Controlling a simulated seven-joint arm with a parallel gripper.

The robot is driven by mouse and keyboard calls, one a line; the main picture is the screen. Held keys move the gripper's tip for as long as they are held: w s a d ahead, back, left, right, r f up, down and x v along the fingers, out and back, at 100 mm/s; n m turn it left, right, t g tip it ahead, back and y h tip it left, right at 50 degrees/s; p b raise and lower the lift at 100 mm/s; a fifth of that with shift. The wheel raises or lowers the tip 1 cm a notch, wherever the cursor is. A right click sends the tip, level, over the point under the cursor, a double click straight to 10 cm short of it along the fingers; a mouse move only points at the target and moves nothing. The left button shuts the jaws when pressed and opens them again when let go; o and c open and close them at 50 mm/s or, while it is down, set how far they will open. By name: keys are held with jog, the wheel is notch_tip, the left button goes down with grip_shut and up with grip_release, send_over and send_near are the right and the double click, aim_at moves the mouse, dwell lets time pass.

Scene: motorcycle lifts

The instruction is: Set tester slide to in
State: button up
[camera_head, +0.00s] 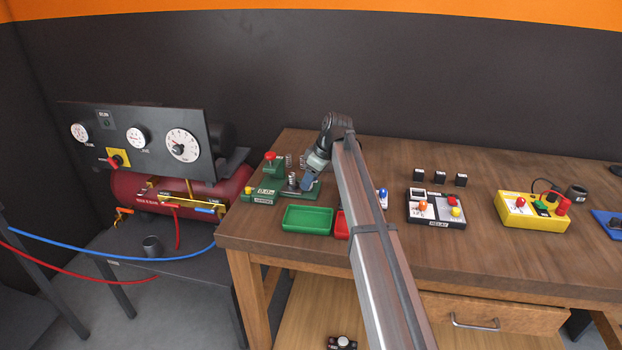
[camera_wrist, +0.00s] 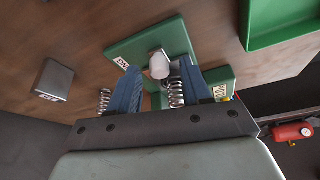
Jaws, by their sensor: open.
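A green bench fixture, seemingly the tester (camera_head: 312,190), stands at the left end of the workbench with coil springs around it and a labelled front block (camera_head: 262,196). In the wrist view its green plate (camera_wrist: 180,38) carries a pale rounded post (camera_wrist: 159,65) and white labels. My gripper (camera_head: 308,181) is over the fixture. In the wrist view its blue fingers (camera_wrist: 160,82) are apart, with the post seen between their tips; contact cannot be told. A coil spring (camera_wrist: 176,93) shows by the right finger. The slide's setting cannot be read.
A green tray (camera_head: 307,219) and a partly hidden red tray (camera_head: 342,226) lie in front. A relay box (camera_head: 436,222), yellow box (camera_head: 531,210) and small dark blocks (camera_head: 439,178) stand to the right. A compressor panel (camera_head: 150,139) stands left of the bench.

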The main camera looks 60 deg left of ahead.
grip_shut()
dwell(0.4)
